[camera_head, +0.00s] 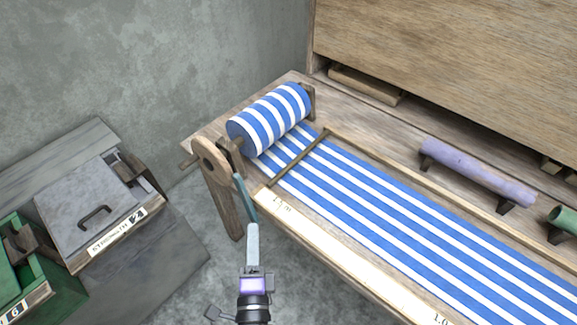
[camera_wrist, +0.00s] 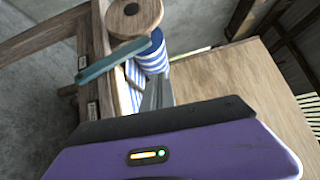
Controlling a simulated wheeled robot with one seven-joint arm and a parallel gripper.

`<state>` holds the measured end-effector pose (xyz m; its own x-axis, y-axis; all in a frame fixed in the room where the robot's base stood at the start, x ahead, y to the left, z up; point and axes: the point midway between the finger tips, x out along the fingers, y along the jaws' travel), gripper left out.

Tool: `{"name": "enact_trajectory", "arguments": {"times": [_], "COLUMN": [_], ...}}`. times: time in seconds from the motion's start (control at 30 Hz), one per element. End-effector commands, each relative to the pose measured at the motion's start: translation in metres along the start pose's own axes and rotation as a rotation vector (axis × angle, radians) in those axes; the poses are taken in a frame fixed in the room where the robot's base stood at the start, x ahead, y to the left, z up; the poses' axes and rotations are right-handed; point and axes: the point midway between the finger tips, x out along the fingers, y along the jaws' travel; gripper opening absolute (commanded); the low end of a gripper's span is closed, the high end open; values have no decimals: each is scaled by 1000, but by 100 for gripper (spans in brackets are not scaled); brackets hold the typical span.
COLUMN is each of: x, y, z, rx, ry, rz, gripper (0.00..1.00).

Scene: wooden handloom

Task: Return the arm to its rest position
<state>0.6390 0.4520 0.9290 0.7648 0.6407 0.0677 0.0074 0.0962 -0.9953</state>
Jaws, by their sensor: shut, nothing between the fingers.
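My gripper (camera_head: 252,230) is at the bottom middle of the head view, in front of the loom's near left corner. Its grey fingers are together and empty, and they also show in the wrist view (camera_wrist: 156,92). A teal bar (camera_head: 243,195) lies just beyond the fingertips, beside the loom's wooden side post. It shows in the wrist view (camera_wrist: 112,61), left of the fingers. I cannot tell whether the fingers touch it. The blue-and-white striped cloth roll (camera_head: 268,118) sits on the loom behind, and part of it shows in the wrist view (camera_wrist: 153,55).
Striped cloth (camera_head: 400,222) runs along the wooden loom (camera_head: 315,240) to the right. A lilac roller (camera_head: 475,172) and a green roller (camera_head: 567,218) lie behind it. A grey lidded box (camera_head: 95,205) and a green box (camera_head: 30,265) stand at left. Floor shows between.

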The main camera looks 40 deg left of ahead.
Motion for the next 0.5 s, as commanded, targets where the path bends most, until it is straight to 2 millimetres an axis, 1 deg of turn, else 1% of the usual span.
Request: {"name": "enact_trajectory", "arguments": {"times": [0.2, 0.27, 0.3, 0.37, 0.4, 0.47, 0.5], "x": [0, 0, 1, 3, 3, -6, -15], "y": [0, 0, -3, -18, -30, -44, -51], "z": [0, 1, 4, 8, 10, 7, -1], "rx": [-5, -27, -65, -126, -172, -260, -324], "ry": [0, -6, -17, -31, -38, -42, -34], "rz": [0, 1, -6, -39, -63, -93, -105], "gripper": [0, 0, 0, 0, 0, 0, 0]}}
